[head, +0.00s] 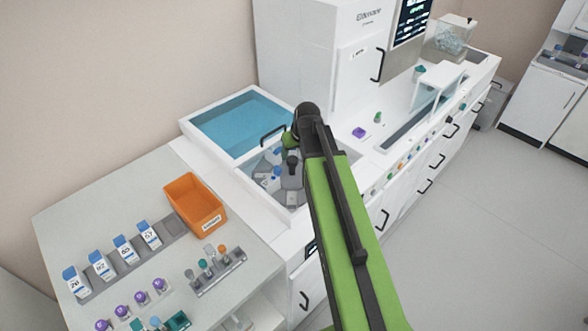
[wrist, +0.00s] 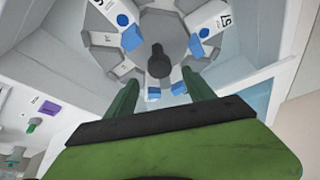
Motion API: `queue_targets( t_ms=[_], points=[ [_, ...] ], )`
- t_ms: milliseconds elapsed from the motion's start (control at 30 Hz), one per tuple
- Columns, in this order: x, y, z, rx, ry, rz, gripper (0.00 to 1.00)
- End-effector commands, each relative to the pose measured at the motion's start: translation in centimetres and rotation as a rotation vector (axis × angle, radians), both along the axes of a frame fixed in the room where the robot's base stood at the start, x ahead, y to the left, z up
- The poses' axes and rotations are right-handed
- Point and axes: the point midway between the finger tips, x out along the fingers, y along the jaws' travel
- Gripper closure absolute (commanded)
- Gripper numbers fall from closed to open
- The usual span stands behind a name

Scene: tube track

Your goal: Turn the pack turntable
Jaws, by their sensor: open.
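The pack turntable (wrist: 140,48) is a grey disc with a dark upright knob (wrist: 158,62) at its centre. White packs with blue caps, such as one at the upper right (wrist: 208,28), sit in its slots. In the head view the turntable (head: 291,196) lies in a recess of the white machine, partly hidden by my arm; the knob (head: 292,166) shows there too. My gripper (wrist: 160,92) is open, its two green fingers apart. In the wrist view the knob appears just beyond and between the fingertips; I cannot tell whether they touch it.
A blue-glazed lid (head: 240,122) with a black handle stands beside the recess. An orange bin (head: 195,204), several packs and a tube rack (head: 216,272) are on the left counter. A purple item (head: 359,132) lies on the machine deck. The floor at right is clear.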

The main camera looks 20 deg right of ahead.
Motion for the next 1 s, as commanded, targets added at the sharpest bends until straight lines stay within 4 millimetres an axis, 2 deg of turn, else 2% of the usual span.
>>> queue_targets(
  t_ms=[33, 200, 333, 567, 1000],
  points=[
    [0.6, 0.0, -2.2, 0.000, 0.000, 0.000, 0.38],
    [1.8, 0.0, -5.0, 0.000, 0.000, 0.000, 0.38],
    [2.2, -0.1, -5.6, 0.000, 0.000, -0.001, 0.38],
    [2.2, -0.1, -5.3, 0.001, 0.000, -0.002, 0.38],
    [2.2, -0.1, -5.3, 0.001, 0.000, -0.002, 0.94]
  ],
)
